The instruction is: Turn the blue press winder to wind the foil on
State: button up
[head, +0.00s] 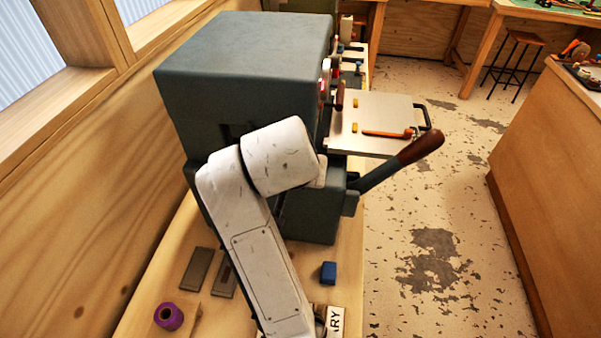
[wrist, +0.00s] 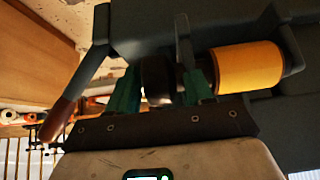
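The blue-grey press (head: 245,65) stands on the bench in the head view, and its dark body (wrist: 150,25) fills the top of the wrist view. In the wrist view a yellow foil roll (wrist: 246,68) sits on the press at right. A dark round knob (wrist: 158,76), seemingly the winder, lies left of the roll. My gripper (wrist: 160,90) has its green fingers on either side of this knob. I cannot tell whether they press on it. In the head view my white arm hides the gripper and the winder.
A lever with a brown handle (head: 420,147) sticks out right of the press, near a pale plate (head: 375,108). A blue block (head: 328,272), a purple roll (head: 169,316) and grey bars (head: 197,268) lie on the bench.

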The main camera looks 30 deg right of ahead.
jog(key=v, duration=1)
jog(key=shift+s+a+r, duration=0.2)
jog(key=shift+s+r, duration=0.05)
jog(key=shift+r, duration=0.05)
dwell(0.4)
